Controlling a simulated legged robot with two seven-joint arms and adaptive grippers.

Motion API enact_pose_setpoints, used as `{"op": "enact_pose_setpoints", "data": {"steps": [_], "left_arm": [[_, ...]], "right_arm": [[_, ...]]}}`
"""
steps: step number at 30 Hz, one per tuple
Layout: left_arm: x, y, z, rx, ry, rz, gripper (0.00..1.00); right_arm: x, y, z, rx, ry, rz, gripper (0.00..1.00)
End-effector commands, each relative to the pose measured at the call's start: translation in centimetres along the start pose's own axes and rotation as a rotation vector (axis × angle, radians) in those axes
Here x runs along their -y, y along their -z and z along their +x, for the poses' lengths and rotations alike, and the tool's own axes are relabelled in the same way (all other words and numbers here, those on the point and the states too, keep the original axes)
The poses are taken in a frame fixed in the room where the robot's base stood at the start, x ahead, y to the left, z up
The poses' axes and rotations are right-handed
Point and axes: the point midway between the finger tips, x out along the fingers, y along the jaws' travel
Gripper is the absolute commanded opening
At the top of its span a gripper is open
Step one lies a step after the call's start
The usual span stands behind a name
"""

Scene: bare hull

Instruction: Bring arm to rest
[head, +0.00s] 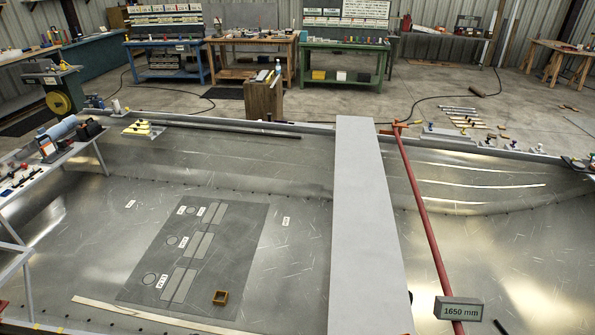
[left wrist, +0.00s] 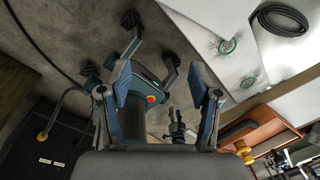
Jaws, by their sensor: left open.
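My left gripper (left wrist: 160,82) shows in the left wrist view, with its two blue-padded fingers spread apart and nothing between them. No arm or gripper of mine shows in the head view. I cannot make out my right gripper in either view.
In the head view a wide grey beam (head: 365,220) and a red bar (head: 425,210) cross the metal hull. A tool-covered side bench (head: 40,172) stands at left.

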Motion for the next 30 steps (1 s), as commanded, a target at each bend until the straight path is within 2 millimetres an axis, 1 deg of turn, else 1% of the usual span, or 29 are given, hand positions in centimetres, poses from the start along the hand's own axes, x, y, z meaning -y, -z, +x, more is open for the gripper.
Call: {"op": "enact_pose_setpoints", "data": {"steps": [1,2,3,5,6,9,15,23,24,27,29,30], "left_arm": [[0.3,3.2,0.7,-0.017,0.037,-0.162,0.63],[0.5,4.5,0.8,-0.021,0.058,-0.274,0.63],[0.5,6.2,0.8,-0.026,0.084,-0.430,0.63],[0.2,8.2,0.7,-0.033,0.117,-0.665,0.63],[-0.1,9.1,0.5,-0.038,0.136,-0.813,0.63],[-1.2,10.6,0.0,-0.043,0.168,-1.129,0.63],[-3.8,12.1,-1.0,-0.037,0.206,-1.610,0.63],[-7.8,13.2,-2.6,0.008,0.250,-2.123,0.63],[-8.1,13.1,-2.1,0.017,0.251,-2.163,0.63],[-7.8,12.7,1.1,0.022,0.235,-2.149,0.63],[-7.8,12.5,2.9,0.024,0.227,-2.147,0.63],[-7.9,12.4,4.1,0.026,0.221,-2.146,0.63]], "right_arm": [[0.1,0.0,0.0,0.000,0.001,0.001,0.42],[0.1,0.0,0.0,-0.001,0.001,0.001,0.42],[0.2,0.1,0.0,-0.001,0.002,0.001,0.42],[0.2,0.1,0.0,-0.001,0.003,0.002,0.42],[0.2,0.1,0.0,-0.001,0.003,0.002,0.42],[0.2,0.1,0.0,-0.001,0.003,0.002,0.42],[0.2,0.0,0.0,-0.001,0.002,0.002,0.42],[0.1,0.0,0.0,0.000,0.001,0.002,0.42],[0.1,0.0,0.0,0.000,0.001,0.002,0.42],[0.1,-0.1,0.0,0.000,0.002,0.001,0.42],[0.1,-0.1,0.0,0.001,0.002,0.001,0.42],[0.1,-0.1,0.0,0.001,0.002,0.001,0.42]]}}
